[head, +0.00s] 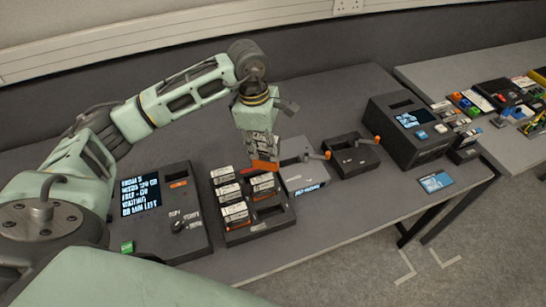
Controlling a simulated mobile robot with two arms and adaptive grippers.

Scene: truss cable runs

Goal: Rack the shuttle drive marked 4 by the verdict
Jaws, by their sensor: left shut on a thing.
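My left gripper (262,148) reaches in from the left and points down over the dark tray (262,229). It is shut on a shuttle drive (265,166), of which an orange part shows just below the fingers. Any number on it is hidden or too small to read. Several other drives with pale labels, such as this one (235,212), sit in the tray's slots. At least one slot on the tray's right side looks empty. The screen unit (146,194) left of the tray shows several lines of text, too small to read surely. My right gripper is not in view.
Right of the tray stand a grey dock (303,177) and a black dock (354,160), each with an orange-tipped lever. A large dark unit (408,147) with a blue screen stands farther right. A blue card (435,182) lies near the front edge.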

